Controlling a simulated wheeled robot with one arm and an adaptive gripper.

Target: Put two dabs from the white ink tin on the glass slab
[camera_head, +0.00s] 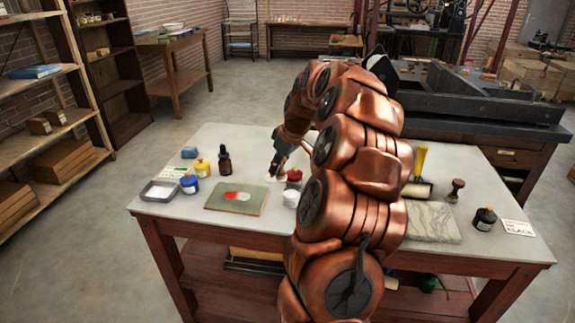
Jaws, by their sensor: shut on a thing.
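The glass slab (222,204) lies flat on the pale tabletop, left of my arm. It carries a red patch with a whitish area beside it. A small white tin (291,199) stands right of the slab, close against my arm in the picture. A red-topped tin (294,176) stands just behind it. My gripper (275,168) points down behind the slab and tins, near the tabletop. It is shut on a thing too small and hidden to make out. My arm covers the middle of the table.
Right of my arm are a marbled slab (432,222), a wooden-handled stamp (455,190) and a black bottle (485,219).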

